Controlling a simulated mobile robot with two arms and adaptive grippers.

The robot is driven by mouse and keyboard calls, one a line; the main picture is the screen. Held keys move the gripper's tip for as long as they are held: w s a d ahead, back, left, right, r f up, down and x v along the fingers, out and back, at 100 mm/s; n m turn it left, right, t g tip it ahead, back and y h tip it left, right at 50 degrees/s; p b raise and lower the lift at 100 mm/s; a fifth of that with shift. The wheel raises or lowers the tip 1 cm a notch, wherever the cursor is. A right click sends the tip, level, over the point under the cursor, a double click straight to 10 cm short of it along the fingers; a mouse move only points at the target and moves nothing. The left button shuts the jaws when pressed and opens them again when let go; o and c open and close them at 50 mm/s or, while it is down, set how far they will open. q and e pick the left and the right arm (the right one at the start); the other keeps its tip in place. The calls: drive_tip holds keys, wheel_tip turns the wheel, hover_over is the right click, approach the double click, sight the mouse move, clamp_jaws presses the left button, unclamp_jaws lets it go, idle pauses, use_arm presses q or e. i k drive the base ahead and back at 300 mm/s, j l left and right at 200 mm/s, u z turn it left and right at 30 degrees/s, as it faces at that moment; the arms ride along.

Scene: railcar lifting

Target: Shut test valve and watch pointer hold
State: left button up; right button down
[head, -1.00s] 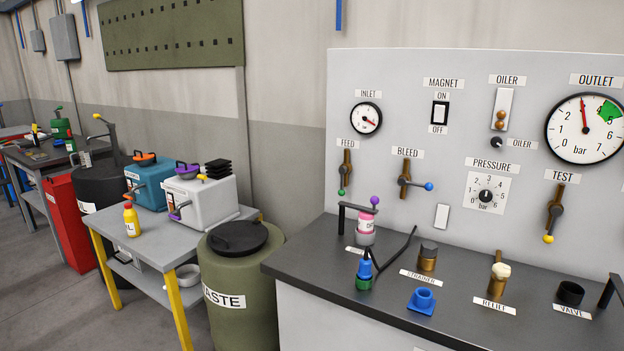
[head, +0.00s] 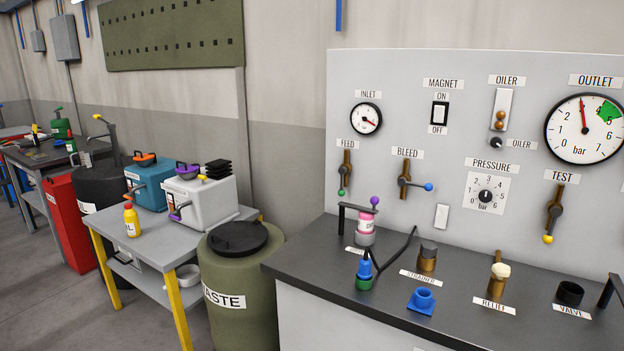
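The test valve (head: 556,211) is on the right of the grey panel, under the TEST label. Neither gripper shows in the head view.
The feed lever (head: 345,173) points down and the bleed lever (head: 414,184) points sideways. The dark bench (head: 450,325) below the panel holds a strainer, a relief part and small fittings. A waste drum (head: 238,285) and grey side table (head: 150,250) stand left.

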sight(556, 211)
drive_tip(key=z, duration=1.3)
